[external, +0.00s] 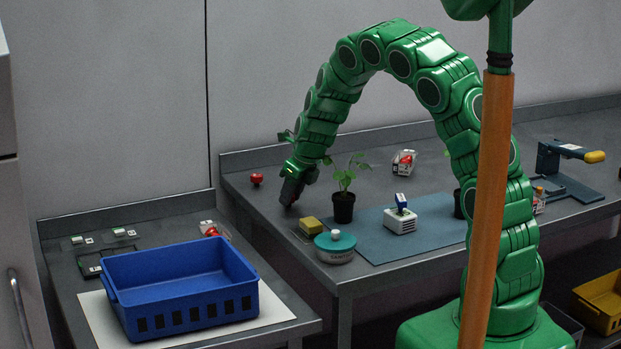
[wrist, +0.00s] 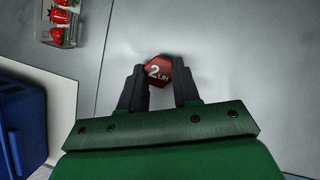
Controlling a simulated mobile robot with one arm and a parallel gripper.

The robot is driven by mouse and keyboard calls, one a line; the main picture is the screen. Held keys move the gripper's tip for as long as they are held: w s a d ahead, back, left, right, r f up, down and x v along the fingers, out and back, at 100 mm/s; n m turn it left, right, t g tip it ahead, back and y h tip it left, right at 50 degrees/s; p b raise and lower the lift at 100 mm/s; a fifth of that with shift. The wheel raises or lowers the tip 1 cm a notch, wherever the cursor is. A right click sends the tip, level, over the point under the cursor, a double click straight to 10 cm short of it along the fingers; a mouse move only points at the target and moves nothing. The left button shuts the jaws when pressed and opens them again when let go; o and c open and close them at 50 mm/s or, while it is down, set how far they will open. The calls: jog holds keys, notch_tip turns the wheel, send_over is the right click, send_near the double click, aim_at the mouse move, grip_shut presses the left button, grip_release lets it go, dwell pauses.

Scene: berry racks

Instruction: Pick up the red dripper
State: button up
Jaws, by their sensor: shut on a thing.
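The red dripper (wrist: 160,71) is a small red piece with white "2 L/H" lettering, seen from above in the wrist view. It sits between the tips of my gripper (wrist: 160,84), whose two dark fingers are shut on it. In the external view my gripper (external: 289,197) points down at the left part of the grey bench, left of a potted plant. The dripper cannot be made out there between the fingers. I cannot tell whether it touches the bench.
A small red round item (external: 257,179) stands left of my gripper. A potted plant (external: 343,206), yellow sponge-like block (external: 311,226) and teal-lidded pot (external: 335,246) are close on the right. A blue crate (external: 186,316) and strawberry punnet (wrist: 60,23) lie on the left bench.

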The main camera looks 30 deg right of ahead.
jog(key=shift+r, duration=0.1)
jog(key=shift+r, duration=0.65)
jog(key=s+d+r, duration=0.2)
jog(key=s+r, duration=0.9)
jog(key=s, duration=0.2)
jog(key=shift+s+d+r, duration=0.25)
jog(key=shift+s+d, duration=0.15)
jog(key=shift+a, duration=0.1)
